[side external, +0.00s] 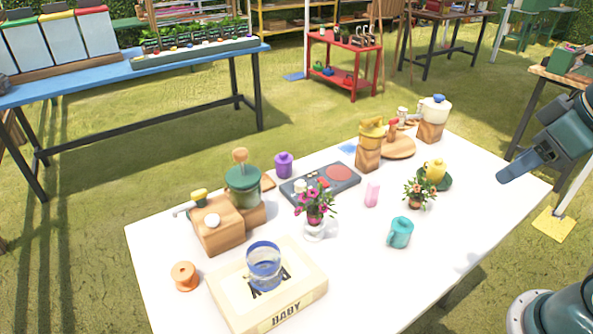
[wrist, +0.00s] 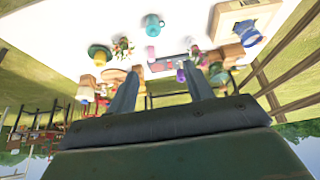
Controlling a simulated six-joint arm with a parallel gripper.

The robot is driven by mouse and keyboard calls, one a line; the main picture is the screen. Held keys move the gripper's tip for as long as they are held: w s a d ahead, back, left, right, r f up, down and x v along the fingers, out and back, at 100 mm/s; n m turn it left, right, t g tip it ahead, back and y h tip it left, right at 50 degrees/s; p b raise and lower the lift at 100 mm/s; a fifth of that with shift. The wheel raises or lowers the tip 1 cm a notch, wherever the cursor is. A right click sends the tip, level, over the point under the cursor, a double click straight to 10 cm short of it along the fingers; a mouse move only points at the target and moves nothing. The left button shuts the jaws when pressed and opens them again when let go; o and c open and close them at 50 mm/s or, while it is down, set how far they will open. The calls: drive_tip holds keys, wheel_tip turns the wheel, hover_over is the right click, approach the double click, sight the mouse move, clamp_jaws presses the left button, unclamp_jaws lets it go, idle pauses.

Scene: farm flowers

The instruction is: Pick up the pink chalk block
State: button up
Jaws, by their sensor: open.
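The pink chalk block (side external: 372,194) stands upright on the white table (side external: 370,262), between the grey two-disc board and the small orange flower pot. In the wrist view the pink block (wrist: 151,53) is small and lies beyond the fingertips, below the teal mug. My gripper (side external: 508,174) is over the table's right end in the side view, well apart from the block. In the wrist view my gripper (wrist: 163,75) has its two fingers spread with nothing held between them.
Near the block are a teal mug (side external: 400,232), a flower pot (side external: 418,197), a yellow pear-shaped thing (side external: 435,172) on a green dish, a grey board (side external: 305,188) and a pink-flowered vase (side external: 314,229). The front right table area is clear.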

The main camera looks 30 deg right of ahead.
drive_tip(key=w+d+n+g, duration=0.15)
drive_tip(key=w+n, duration=0.25)
drive_tip(key=w, duration=0.6)
drive_tip(key=n+g+h, duration=0.1)
drive_tip(key=n+g, duration=0.3)
drive_tip(key=n, duration=0.7)
hover_over(373, 191)
drive_tip(key=w, duration=0.1)
wheel_tip(373, 191, down, 18)
drive_tip(key=shift+w+d+f, duration=0.1)
drive_tip(key=shift+d+f, duration=0.1)
drive_tip(key=shift+f, duration=2)
drive_tip(key=shift+d+f, duration=0.2)
drive_tip(key=shift+f, duration=2)
drive_tip(key=shift+d+f, duration=0.15)
drive_tip(key=shift+f, duration=1.15)
drive_tip(key=shift+d+f, duration=0.15)
drive_tip(key=shift+f, duration=1.1)
